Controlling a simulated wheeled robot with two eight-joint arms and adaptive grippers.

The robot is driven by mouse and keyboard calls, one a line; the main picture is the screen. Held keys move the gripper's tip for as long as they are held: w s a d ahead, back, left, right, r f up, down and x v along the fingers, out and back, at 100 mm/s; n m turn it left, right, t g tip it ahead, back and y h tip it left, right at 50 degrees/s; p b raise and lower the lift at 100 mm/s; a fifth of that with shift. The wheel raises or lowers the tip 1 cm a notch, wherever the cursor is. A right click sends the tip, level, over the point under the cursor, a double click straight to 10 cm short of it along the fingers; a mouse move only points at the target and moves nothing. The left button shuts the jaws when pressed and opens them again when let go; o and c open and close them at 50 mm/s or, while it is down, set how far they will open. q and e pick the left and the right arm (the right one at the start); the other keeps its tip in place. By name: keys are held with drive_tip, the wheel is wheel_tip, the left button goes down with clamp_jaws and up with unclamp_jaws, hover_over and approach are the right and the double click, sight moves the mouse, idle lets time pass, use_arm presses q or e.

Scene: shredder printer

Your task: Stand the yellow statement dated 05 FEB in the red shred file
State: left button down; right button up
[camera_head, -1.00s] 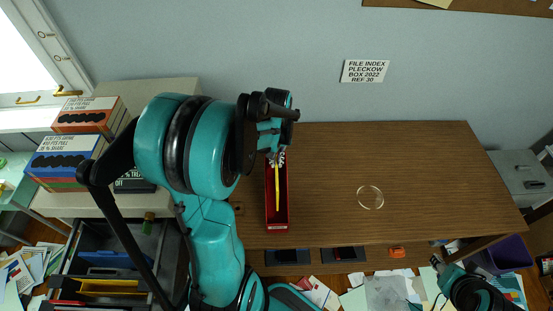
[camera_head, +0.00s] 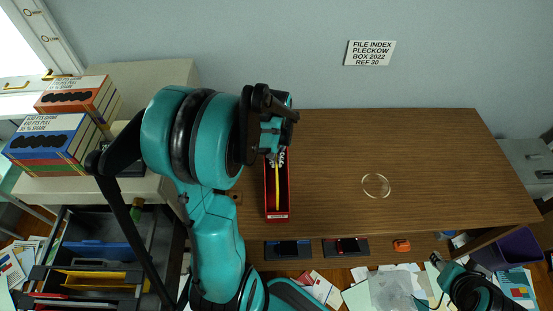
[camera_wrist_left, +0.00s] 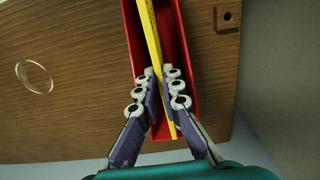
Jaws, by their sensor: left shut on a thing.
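The red shred file (camera_head: 284,200) is a narrow open box on the wooden desk. The yellow statement (camera_head: 278,188) shows edge-on as a thin strip inside it, upright between its walls; its date cannot be read. In the left wrist view the yellow statement (camera_wrist_left: 151,38) runs along the red file (camera_wrist_left: 186,95). My left gripper (camera_head: 277,158) is over the file's far end, shut on the statement, with its fingertips (camera_wrist_left: 162,82) inside the file's walls. My right gripper (camera_head: 437,262) is low at the right, below the desk front; its jaws are too small to judge.
The wooden desk (camera_head: 420,170) is mostly clear, with a clear ring (camera_head: 376,186) right of the file. Boxes of paper (camera_head: 50,140) stand at the left above an open drawer (camera_head: 100,250) holding coloured folders. Papers litter the floor.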

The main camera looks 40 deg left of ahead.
use_arm(q)
drive_tip(key=shift+f+b, duration=2.35)
drive_tip(key=shift+f, duration=0.75)
drive_tip(key=c, duration=1.6)
unclamp_jaws()
drive_tip(key=shift+r, duration=0.15)
wheel_tip(320, 180, up, 8)
drive_tip(key=p, duration=0.6)
